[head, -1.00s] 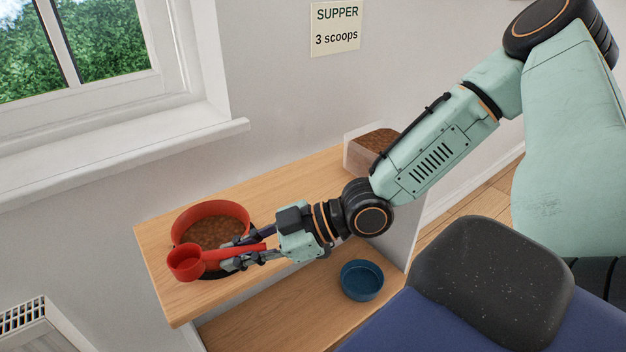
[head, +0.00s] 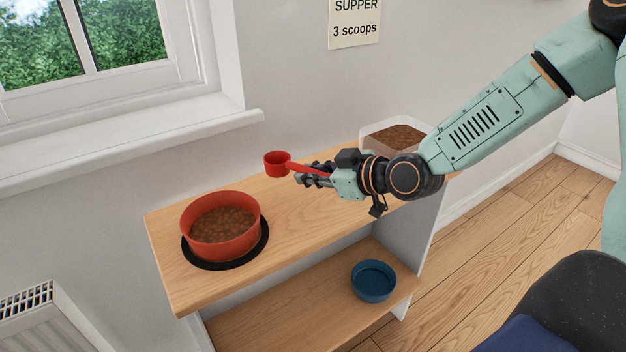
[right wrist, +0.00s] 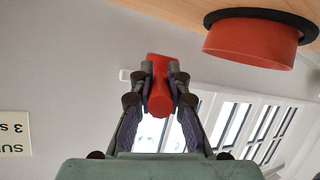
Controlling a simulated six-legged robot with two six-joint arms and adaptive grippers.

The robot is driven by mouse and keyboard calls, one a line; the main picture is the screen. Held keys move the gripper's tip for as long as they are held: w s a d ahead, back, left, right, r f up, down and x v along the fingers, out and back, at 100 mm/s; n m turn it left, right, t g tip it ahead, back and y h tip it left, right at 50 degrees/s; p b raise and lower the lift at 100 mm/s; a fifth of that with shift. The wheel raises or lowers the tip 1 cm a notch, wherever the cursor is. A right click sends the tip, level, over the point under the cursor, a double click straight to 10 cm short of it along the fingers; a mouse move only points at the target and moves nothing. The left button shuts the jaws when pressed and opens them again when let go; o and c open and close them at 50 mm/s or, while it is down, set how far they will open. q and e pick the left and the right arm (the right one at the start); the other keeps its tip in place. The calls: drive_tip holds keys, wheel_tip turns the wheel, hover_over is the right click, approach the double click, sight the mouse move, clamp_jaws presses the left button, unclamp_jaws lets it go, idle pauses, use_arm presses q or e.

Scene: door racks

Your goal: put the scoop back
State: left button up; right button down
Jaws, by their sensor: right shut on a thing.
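The red scoop (head: 277,164) is held by its handle in my right gripper (head: 312,174), above the wooden top and right of the red bowl. In the right wrist view the red scoop (right wrist: 160,95) sits between the two fingers of the right gripper (right wrist: 160,85). The clear bin of brown kibble (head: 396,137) stands at the far right end of the top, partly behind my right wrist. The red bowl (head: 221,226) holds brown kibble and stands on a black round mat (head: 196,261). My left gripper is not in view.
A blue bowl (head: 373,281) stands on the lower shelf (head: 280,310). A paper sign (head: 354,24) reading "SUPPER 3 scoops" hangs on the wall. The middle of the wooden top (head: 305,215) is clear. A white windowsill (head: 130,146) juts out at the left.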

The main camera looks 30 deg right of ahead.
drive_tip(key=w+d+r+m+t+h+b, duration=0.1)
drive_tip(key=w+d+r+m+h, duration=0.1)
drive_tip(key=w+d+m+h, duration=0.4)
drive_tip(key=n+y+b, duration=0.1)
drive_tip(key=n+b, duration=0.1)
drive_tip(key=b, duration=0.1)
hover_over(331, 193)
drive_tip(key=f, duration=0.6)
drive_tip(key=shift+w+f, duration=0.25)
drive_tip(key=f+b, duration=0.2)
drive_tip(key=f, duration=0.1)
drive_tip(key=shift+s+f, duration=0.2)
drive_tip(key=shift+f, duration=0.05)
drive_tip(key=shift+w+f, duration=0.1)
drive_tip(key=shift+w, duration=0.1)
drive_tip(key=shift+s, duration=0.2)
drive_tip(key=c, duration=1.3)
unclamp_jaws()
drive_tip(key=shift+w+f, duration=0.1)
drive_tip(key=shift+f, duration=0.1)
drive_tip(key=shift+c, duration=0.2)
